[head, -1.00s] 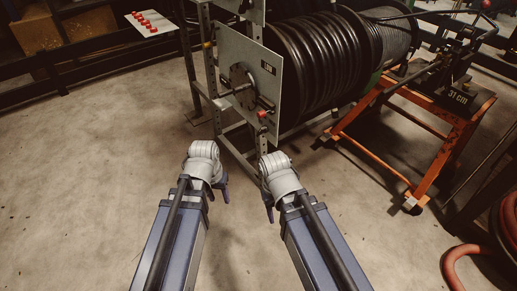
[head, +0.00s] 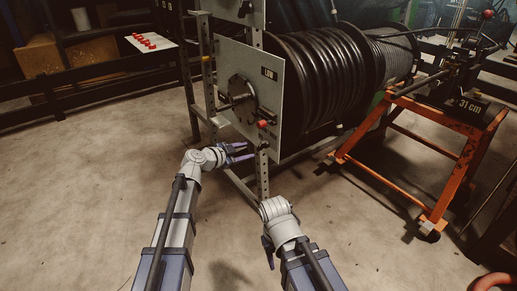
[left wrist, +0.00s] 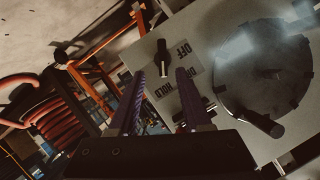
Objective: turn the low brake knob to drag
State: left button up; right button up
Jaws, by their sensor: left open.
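The low brake panel (head: 245,65) is a pale upright plate marked LOW at the front of the hose reel. A small red-tipped knob (head: 264,124) sits on its lower right part. In the left wrist view a dark knob (left wrist: 163,57) stands on the plate beside a label (left wrist: 183,70) with OFF and HOLD, upside down. I cannot tell which word it points at. My left gripper (head: 247,152) is open and empty, below and left of the knob; its fingers also show in the left wrist view (left wrist: 158,100). My right gripper (head: 268,252) is lower, mostly hidden behind its wrist.
A round hub (head: 240,92) with a crank handle sits left of the knob. The large black hose reel (head: 320,75) stands behind the plate. A steel post (head: 263,178) rises below it. An orange cart (head: 440,125) stands at the right. The floor at the left is clear.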

aim_at(259, 146)
pick_arm(q)
jog(key=shift+b+x, duration=1.3)
jog(key=shift+x, duration=2.7)
jog(key=shift+w+a+r, duration=0.1)
jog(key=shift+a+r, duration=0.05)
grip_shut()
